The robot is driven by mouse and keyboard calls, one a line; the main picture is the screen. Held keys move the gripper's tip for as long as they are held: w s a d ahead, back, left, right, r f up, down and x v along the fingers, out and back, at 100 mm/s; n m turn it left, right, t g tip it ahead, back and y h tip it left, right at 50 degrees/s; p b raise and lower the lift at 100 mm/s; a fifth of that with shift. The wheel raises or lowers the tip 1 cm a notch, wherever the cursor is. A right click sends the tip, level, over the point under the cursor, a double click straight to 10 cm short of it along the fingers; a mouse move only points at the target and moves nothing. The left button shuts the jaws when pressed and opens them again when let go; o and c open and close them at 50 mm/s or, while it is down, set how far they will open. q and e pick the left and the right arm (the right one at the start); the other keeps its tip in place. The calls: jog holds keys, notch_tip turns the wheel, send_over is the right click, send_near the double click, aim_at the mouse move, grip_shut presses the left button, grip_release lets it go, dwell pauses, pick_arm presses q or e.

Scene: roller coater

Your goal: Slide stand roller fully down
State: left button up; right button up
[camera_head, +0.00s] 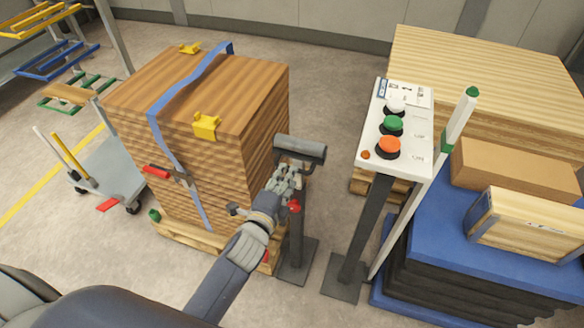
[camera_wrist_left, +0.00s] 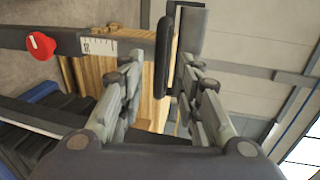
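The stand roller (camera_head: 301,148) is a dark grey cylinder on top of a slim post (camera_head: 296,235) with a red knob (camera_head: 294,206). My left gripper (camera_head: 287,172) is just below the roller, near the top of the post. In the left wrist view its fingers (camera_wrist_left: 160,75) are spread, with the roller's dark bracket (camera_wrist_left: 164,70) between or just beyond the tips; contact is unclear. That view also shows the red knob (camera_wrist_left: 40,45) and a white scale (camera_wrist_left: 98,46) on the post. My right gripper is not in view.
A strapped wood stack (camera_head: 200,100) on a pallet stands left of the post. A control panel (camera_head: 395,130) with white, green and orange buttons stands to the right. A blue-topped lift table (camera_head: 430,235) carries boxes at far right. A cart (camera_head: 108,170) is at left.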

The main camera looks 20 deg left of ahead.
aim_at(296, 155)
pick_arm(q)
jog(key=shift+x, duration=2.55)
jog(key=shift+c, duration=0.2)
grip_shut()
